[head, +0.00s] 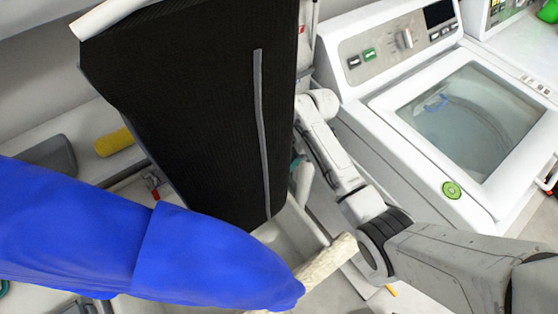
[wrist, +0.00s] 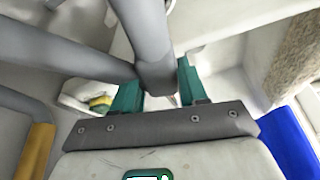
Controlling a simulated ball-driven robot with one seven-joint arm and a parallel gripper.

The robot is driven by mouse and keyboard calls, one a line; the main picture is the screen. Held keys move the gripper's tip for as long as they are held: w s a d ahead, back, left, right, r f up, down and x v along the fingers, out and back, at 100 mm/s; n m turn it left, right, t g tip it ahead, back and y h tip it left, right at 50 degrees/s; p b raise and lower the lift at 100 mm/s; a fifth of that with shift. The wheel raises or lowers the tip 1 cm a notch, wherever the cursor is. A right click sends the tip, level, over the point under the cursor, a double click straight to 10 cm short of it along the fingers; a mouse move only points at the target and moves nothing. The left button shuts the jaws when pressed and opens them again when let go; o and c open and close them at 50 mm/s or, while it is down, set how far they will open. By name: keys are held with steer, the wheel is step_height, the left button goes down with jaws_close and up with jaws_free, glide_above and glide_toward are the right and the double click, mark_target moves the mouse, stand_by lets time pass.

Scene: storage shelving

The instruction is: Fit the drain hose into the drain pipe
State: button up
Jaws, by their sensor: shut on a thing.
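In the wrist view my gripper (wrist: 158,78) has its teal fingers on both sides of a grey hose (wrist: 148,38), shut on it near its lower end. The hose comes down from the top edge. Another grey tube (wrist: 65,55) comes in from the left and meets or passes behind it at the fingers; I cannot tell which. In the head view a teal piece of my gripper (head: 295,164) shows beside the black panel, near a pale tube (head: 304,180). The panel hides most of that area. I cannot pick out the drain pipe's opening.
A black ribbed panel (head: 200,100) fills the middle of the head view. Blue cloth (head: 110,240) and a rough beige roll (head: 328,262) lie in front. A white washing machine (head: 395,120) stands at right. A yellow cylinder (head: 114,142) and red valve (head: 152,182) are at left.

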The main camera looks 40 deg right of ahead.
steer(key=shift+d, duration=0.25)
steer(key=shift+a+f, duration=0.1)
steer(key=shift+f, duration=0.1)
steer(key=o, duration=1.1)
steer(key=shift+r, duration=0.1)
